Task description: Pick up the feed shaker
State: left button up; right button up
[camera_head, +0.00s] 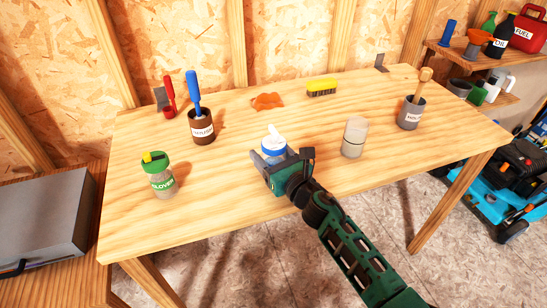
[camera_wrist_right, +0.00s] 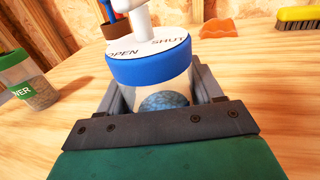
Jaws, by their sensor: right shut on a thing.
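A clear shaker (camera_head: 274,144) with a blue-rimmed white lid and a white spout stands near the middle of the wooden table. In the right wrist view the shaker (camera_wrist_right: 150,72) is upright, its lid reads OPEN and SHUT, and bluish grains show inside. No feed label is visible on it. My right gripper (camera_head: 270,158) is shut on its body, a dark finger on each side, below the lid. Its base is hidden by the gripper, so I cannot tell whether it touches the table. My left gripper is not in view.
On the table (camera_head: 225,224) stand a green-lidded CLOVER shaker (camera_head: 161,180), a brown pot with a blue-handled tool (camera_head: 203,130), a clear jar (camera_head: 354,138) and a grey pot (camera_head: 411,115). An orange cloth (camera_head: 267,101) and yellow brush (camera_head: 322,88) lie behind. The front is clear.

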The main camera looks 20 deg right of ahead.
aim_at(270, 125)
jog(key=shift+r, duration=0.15)
jog(key=shift+r+p, duration=0.3)
jog(key=shift+r, duration=0.1)
notch_tip(270, 125, up, 8)
jog(key=p, duration=0.5)
jog(key=shift+r, duration=0.3)
notch_tip(270, 125, up, 2)
jog(key=shift+r, duration=0.1)
notch_tip(270, 125, up, 8)
